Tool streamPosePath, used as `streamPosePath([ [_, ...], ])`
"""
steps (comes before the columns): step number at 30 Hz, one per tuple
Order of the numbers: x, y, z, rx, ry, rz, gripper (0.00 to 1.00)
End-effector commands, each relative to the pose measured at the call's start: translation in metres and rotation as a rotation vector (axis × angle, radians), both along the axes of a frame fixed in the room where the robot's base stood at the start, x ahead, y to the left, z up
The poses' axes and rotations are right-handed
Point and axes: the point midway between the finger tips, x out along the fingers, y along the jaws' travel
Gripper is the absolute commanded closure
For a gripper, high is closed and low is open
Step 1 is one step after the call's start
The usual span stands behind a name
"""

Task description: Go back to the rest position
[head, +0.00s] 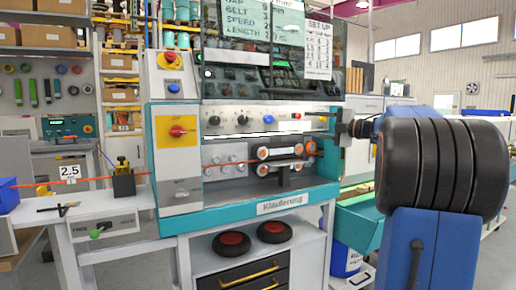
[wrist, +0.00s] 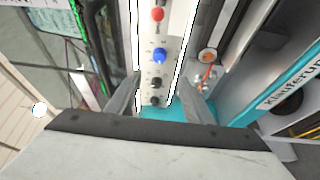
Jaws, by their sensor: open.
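My gripper (wrist: 160,88) is open in the wrist view, its two grey fingers apart with nothing between them. It faces the control strip of the teal and white cable machine (head: 288,203). In the head view the end of my arm is at the machine's right side, and the fingers are small and hard to make out there. The strip's blue knob (wrist: 159,56) shows beyond the fingers, with a red button (wrist: 157,14) above it and dark knobs below. I cannot tell whether the fingers touch anything.
The machine has a red rotary switch (head: 178,131) on a yellow plate and an orange cable running through rollers (head: 277,153). A bench (head: 110,207) stands at left. Two black and red reels (head: 231,243) sit on the shelf below. Shelving is behind.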

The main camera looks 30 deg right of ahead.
Motion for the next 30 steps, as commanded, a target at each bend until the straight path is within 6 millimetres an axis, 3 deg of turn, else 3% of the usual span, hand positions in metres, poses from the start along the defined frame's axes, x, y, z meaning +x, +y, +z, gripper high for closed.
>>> streamPosePath([
  [8,0.005,0.011,0.008,0.032,-0.02,-0.04,0.53],
  [14,0.012,0.043,0.029,0.196,-0.073,-0.216,0.53],
  [18,0.004,0.06,0.027,0.358,-0.074,-0.363,0.53],
  [23,-0.019,0.077,-0.001,0.557,-0.019,-0.524,0.53],
  [26,-0.039,0.09,-0.031,0.68,0.046,-0.619,0.53],
  [30,-0.075,0.112,-0.089,0.843,0.176,-0.744,0.53],
])
